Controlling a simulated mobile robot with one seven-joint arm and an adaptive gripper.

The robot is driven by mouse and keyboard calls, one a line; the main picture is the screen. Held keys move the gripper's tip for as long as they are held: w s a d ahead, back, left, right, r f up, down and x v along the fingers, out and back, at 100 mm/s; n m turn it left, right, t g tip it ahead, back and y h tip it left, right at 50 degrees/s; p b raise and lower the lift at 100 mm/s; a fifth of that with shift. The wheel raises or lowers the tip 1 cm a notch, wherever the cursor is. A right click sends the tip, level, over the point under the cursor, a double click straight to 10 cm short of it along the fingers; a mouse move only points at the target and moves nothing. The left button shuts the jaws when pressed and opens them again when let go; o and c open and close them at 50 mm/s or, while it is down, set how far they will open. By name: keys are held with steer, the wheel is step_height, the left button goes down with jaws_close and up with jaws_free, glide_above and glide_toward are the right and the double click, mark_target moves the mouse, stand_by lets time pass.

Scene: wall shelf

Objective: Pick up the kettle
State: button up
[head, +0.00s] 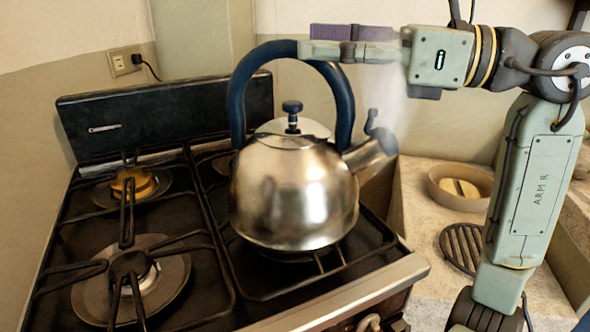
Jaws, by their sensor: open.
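The kettle (290,190) is a shiny metal one with a dark blue arched handle (237,100), a blue lid knob and a spout pointing right. It stands upright on the right side of the black gas stove (75,245). My gripper (308,48) reaches in from the right at the top of the handle. Its fingers point left and lie at the handle's arch, overlapping it in the picture. The gripper is open; whether a finger touches the handle is unclear.
A stone counter (420,215) stands right of the stove, with a round bowl (460,187) and a dark round grate (465,245) on it. The stove's raised back panel (170,115) and the wall are behind. The left burners hold no cookware.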

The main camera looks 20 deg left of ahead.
mark_target(295, 49)
steer(key=a, duration=0.4)
steer(key=shift+f+p, duration=0.3)
steer(key=shift+c, duration=0.4)
jaws_close()
steer(key=shift+r, duration=0.1)
stand_by(0.4)
